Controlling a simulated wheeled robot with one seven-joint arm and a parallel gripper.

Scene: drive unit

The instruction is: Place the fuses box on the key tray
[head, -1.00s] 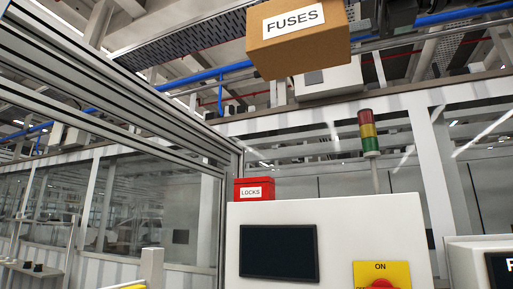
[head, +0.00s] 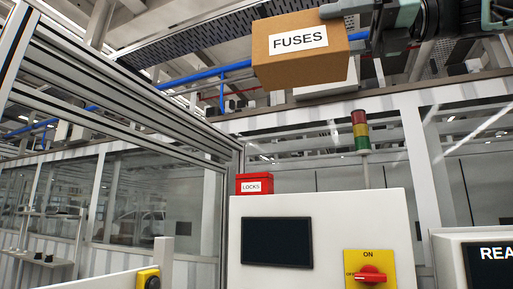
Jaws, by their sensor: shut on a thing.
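The fuses box (head: 300,65) is a brown carton with a white FUSES label, held high at the top of the head view, above the white cabinet. My gripper (head: 345,25) reaches in from the upper right and is shut on the box at its upper right edge. One grey finger shows along the box's top; the other finger is hidden. No key tray can be made out in this view.
A red LOCKS box (head: 254,184) sits by the white cabinet's (head: 330,215) top left corner. The cabinet bears a dark screen and a red switch (head: 368,275). A signal tower (head: 361,130) rises behind it. A metal frame (head: 120,80) stands at left.

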